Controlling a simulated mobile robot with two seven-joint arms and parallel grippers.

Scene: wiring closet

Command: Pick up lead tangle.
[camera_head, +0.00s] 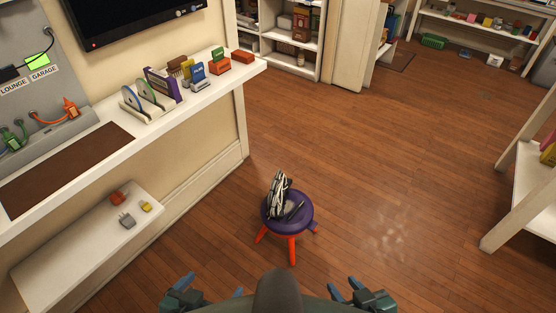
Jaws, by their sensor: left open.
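The lead tangle (278,186), a bundle of black and white cables, sits on a small round purple stool (305,222) with orange-red legs. The stool stands on the wooden floor near the middle of the view. Part of a dark lead lies across the seat. My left gripper (211,288) is at the bottom edge, open and empty, nearer to me than the stool. My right gripper (345,289) is at the bottom edge, right of the stool, with its blue fingertips apart and nothing seen between them. Neither gripper touches the tangle.
A white counter (100,165) on the left holds discs, boxes and a socket panel (40,100). A low shelf (85,250) below it holds small plugs. A white rack (525,180) stands at the right. The floor (400,180) right of the stool is clear.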

